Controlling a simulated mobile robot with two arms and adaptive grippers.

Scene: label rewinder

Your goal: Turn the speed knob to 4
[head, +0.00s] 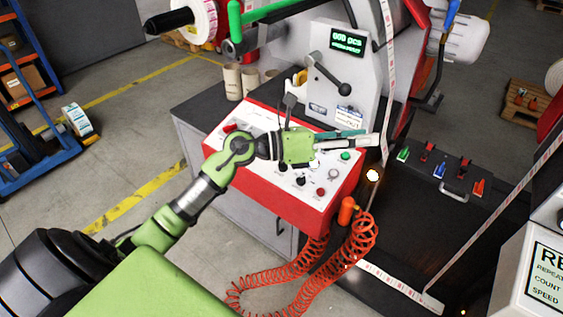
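The red control box (227,132) has a pale sloping top panel with several small controls. A black knob (300,181), a red button (320,192), a grey knob (333,174) and a green button (345,155) show on it. The scale marks are too small to read, so I cannot tell which knob sets the speed. My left gripper (367,136) is over the panel, its fingers pointing right, and hides part of it. Its fingers look close together, with nothing visible between them. I cannot tell whether it touches the panel. My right gripper is out of view.
A grey machine body with a black crank (330,75) and a green display (347,41) stands behind the panel. An orange coiled hose (362,240) hangs in front. Colored clips (438,170) sit at right. A partly cropped sign (547,275) mentions speed.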

